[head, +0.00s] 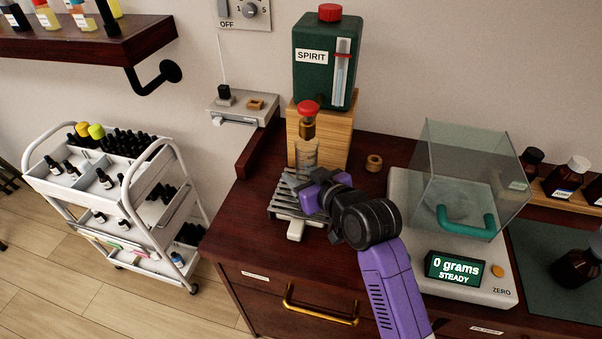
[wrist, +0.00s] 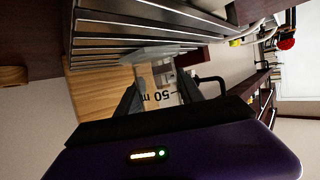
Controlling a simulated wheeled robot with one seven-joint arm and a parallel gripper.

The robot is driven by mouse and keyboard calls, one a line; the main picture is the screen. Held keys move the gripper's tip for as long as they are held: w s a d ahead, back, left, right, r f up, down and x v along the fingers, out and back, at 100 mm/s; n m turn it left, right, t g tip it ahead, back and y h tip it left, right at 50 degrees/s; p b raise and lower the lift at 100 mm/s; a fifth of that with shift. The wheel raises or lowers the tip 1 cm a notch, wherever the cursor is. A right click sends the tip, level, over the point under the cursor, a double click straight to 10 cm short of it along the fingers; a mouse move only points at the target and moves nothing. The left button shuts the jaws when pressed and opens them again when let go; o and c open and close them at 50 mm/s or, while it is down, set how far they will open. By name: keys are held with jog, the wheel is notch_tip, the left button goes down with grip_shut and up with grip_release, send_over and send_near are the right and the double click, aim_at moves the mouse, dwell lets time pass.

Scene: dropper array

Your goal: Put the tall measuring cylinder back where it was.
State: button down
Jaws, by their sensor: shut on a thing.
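The tall measuring cylinder (head: 307,155) is clear glass and upright, below the brass tap (head: 308,128) with a red knob. In the wrist view the cylinder (wrist: 160,95) shows an upside-down "50 m" marking, and its pale foot is close to the metal slats. My gripper (head: 308,190) is shut on the cylinder; in the wrist view its dark fingers (wrist: 162,100) lie on either side of it. The slatted metal rack (head: 283,208) is below the cylinder. My gripper hides the cylinder's lower part in the head view, so I cannot tell whether the foot touches the slats.
A green SPIRIT container (head: 325,65) stands on a wooden block (head: 337,138) behind. A scale (head: 463,272) with a clear hood reads 0 grams at right. A small wooden ring (head: 374,163) lies between. A white trolley (head: 120,190) with bottles stands left, apart from the counter.

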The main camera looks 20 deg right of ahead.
jog(key=shift+f, duration=0.15)
jog(key=c, duration=0.7)
grip_release()
jog(key=shift+c, duration=0.2)
jog(key=shift+r, duration=0.3)
jog(key=v, duration=1.1)
jog(key=shift+f+b, duration=0.2)
jog(key=shift+b, duration=0.15)
jog(key=shift+s+d+r, duration=0.15)
jog(key=shift+s+r, duration=0.1)
jog(key=shift+s, duration=0.25)
